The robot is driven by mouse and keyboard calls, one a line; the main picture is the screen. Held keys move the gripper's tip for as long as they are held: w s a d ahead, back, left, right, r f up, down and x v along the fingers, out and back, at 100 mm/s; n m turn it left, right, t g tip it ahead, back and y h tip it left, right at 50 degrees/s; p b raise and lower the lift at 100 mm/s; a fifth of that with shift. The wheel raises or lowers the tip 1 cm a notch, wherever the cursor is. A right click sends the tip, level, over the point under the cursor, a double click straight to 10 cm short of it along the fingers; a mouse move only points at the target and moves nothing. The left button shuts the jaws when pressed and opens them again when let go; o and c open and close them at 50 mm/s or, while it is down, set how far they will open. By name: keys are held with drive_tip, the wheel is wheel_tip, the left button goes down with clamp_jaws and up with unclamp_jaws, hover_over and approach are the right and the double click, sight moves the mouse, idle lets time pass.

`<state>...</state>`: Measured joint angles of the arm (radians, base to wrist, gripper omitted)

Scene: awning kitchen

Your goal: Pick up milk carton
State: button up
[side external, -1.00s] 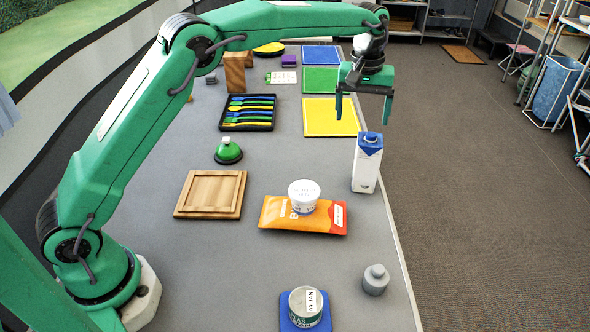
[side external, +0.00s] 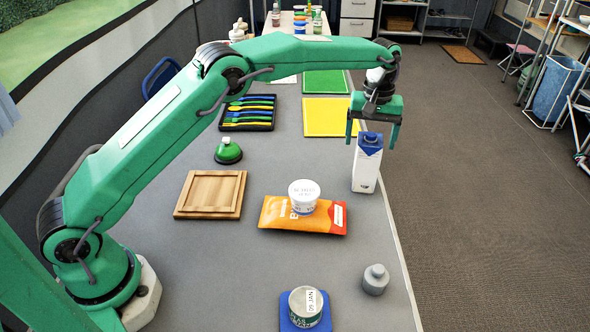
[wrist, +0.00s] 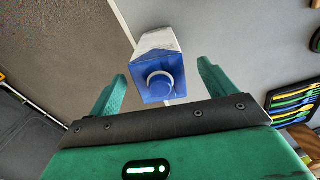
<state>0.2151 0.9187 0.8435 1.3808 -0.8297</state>
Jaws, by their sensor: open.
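The milk carton (side external: 366,168) is white with a blue top and stands upright near the table's right edge. In the wrist view the carton (wrist: 158,66) is seen from above, its round blue cap facing the camera, between and just beyond the fingertips. My green gripper (side external: 374,132) is open and points down at the carton's top, its fingers to either side of the blue top in the side view. In the wrist view the open fingers (wrist: 160,80) show with gaps to the carton on both sides. I cannot tell how deep the fingertips reach beside it.
An orange packet (side external: 275,213) with a white tub (side external: 304,193) on it lies in front-left of the carton. A grey bottle-shaped weight (side external: 375,280) stands nearer the front. A yellow mat (side external: 325,117) lies behind. The table edge is close on the carton's right.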

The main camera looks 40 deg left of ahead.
sight(368, 152)
drive_tip(key=shift+f, duration=0.1)
drive_tip(key=shift+f, duration=2.55)
drive_tip(key=c, duration=1.1)
drive_tip(key=shift+c, duration=0.2)
drive_tip(key=shift+r, duration=0.2)
